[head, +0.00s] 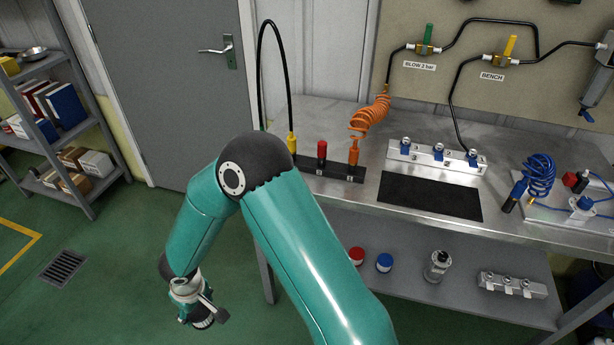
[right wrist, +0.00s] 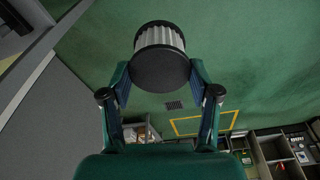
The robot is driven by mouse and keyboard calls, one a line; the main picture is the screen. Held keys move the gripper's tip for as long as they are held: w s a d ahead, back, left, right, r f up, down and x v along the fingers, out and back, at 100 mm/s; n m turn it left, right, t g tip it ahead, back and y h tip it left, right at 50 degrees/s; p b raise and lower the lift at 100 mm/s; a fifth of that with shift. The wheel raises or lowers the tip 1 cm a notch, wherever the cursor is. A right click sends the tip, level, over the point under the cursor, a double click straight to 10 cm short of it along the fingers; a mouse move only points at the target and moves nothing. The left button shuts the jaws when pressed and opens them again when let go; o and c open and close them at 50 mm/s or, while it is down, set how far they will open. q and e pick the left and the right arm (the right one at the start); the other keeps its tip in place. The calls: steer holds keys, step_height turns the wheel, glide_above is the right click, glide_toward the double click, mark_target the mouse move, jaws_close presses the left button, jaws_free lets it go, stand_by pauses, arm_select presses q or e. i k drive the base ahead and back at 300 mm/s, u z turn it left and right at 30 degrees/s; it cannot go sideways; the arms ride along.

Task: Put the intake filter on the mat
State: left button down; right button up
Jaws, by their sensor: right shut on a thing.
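The intake filter (right wrist: 160,50) has a white pleated body between black end caps. In the right wrist view my right gripper (right wrist: 160,76) is shut on it, with one finger on each side of its near black cap. In the head view my right gripper (head: 204,312) hangs low at the lower left, over the green floor and away from the bench; the filter is hard to make out there. The black mat (head: 430,196) lies flat and bare on the metal bench, far to the right of the gripper. My left gripper is not in view.
The bench (head: 330,206) holds a black strip with coloured fittings (head: 325,168), a valve manifold (head: 438,158) behind the mat and a blue coiled hose (head: 540,176) at right. An orange coiled hose (head: 370,112) hangs left of the mat. A shelf (head: 75,130) stands far left.

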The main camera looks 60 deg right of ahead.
mark_target(429, 193)
steer(key=u, duration=1.45)
steer(key=i, duration=0.1)
steer(key=z, duration=2.7)
